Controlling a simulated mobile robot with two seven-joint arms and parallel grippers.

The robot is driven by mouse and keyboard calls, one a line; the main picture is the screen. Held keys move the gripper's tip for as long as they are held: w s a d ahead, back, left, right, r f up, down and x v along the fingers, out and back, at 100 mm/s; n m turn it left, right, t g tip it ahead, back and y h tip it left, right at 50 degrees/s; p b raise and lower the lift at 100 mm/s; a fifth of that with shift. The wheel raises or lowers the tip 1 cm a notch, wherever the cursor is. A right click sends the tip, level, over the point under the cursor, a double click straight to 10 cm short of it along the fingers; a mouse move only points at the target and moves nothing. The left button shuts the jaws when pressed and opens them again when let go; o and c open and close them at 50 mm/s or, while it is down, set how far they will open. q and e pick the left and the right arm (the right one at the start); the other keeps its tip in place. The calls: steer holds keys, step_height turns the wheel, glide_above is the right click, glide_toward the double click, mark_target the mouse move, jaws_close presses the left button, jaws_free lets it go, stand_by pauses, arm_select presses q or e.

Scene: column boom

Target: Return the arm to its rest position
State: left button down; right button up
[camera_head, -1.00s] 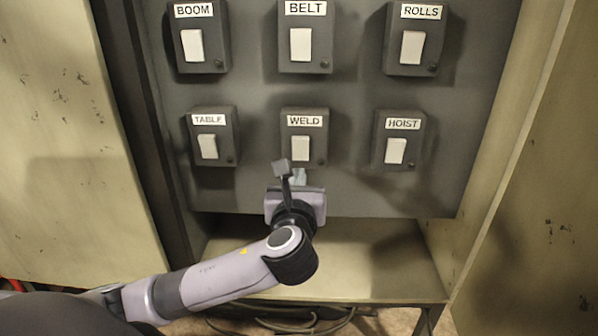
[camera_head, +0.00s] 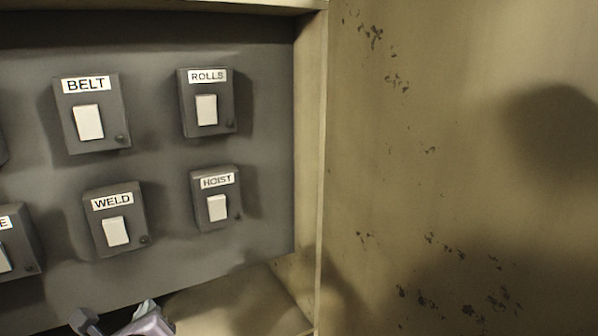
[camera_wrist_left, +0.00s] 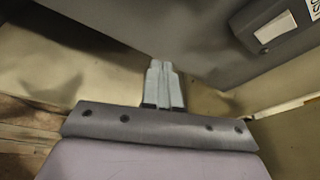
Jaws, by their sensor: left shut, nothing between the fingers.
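My left gripper (camera_head: 146,308) shows at the bottom edge of the head view, below the WELD switch box (camera_head: 115,218), with most of the arm out of frame. In the left wrist view its two grey fingers (camera_wrist_left: 163,68) are together with nothing between them. The fingers point toward the lower part of the grey panel (camera_wrist_left: 150,25) and look clear of the switches. My right gripper is in neither view.
The panel carries the BELT box (camera_head: 91,112), ROLLS box (camera_head: 207,102) and HOIST box (camera_head: 216,198), each with a white rocker. A worn cabinet door (camera_head: 450,170) fills the right side. The cabinet floor (camera_head: 240,305) below the panel is bare.

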arm_select(q)
steer(key=s+d+f+n+g+h, duration=0.1)
steer(key=s+d+f+n+h, duration=0.2)
steer(key=s+f+n, duration=0.7)
steer(key=s+d+f+n+g+h, duration=0.2)
steer(key=s+d+f+n+h, duration=0.2)
steer(key=s+f+n, duration=0.5)
steer(key=shift+s+f+n+g+h, duration=0.3)
steer(key=shift+s+f+n, duration=0.1)
steer(key=shift+f+n, duration=2.3)
steer(key=shift+d, duration=0.15)
